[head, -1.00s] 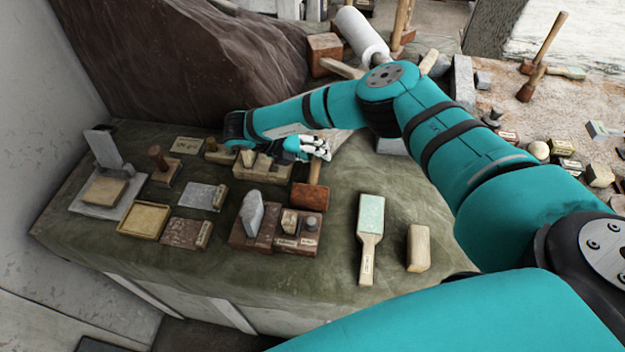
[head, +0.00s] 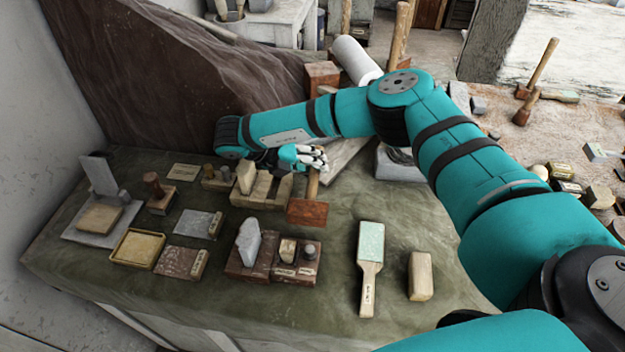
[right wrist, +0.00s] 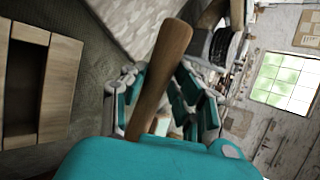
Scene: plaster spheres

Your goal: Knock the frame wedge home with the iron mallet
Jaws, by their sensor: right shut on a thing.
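The mallet has a rust-brown block head (head: 307,212) and a brown wooden handle (head: 313,184). My right gripper (head: 308,160) is shut on the handle, with the head hanging below it. In the right wrist view the handle (right wrist: 160,75) stands up between the fingers. A pale wooden frame (head: 262,192) lies on the cloth just left of the mallet head, and it also shows at the left of the right wrist view (right wrist: 60,90). A pale upright piece (head: 246,177), seemingly the wedge, stands at the frame's left part. How deep it sits is unclear. My left gripper is not in view.
A brown block with a grey stone (head: 248,245) stands in front of the mallet. A pale green paddle (head: 370,250) and a wooden block (head: 420,276) lie to the right. A yellow tray (head: 138,250) is at left.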

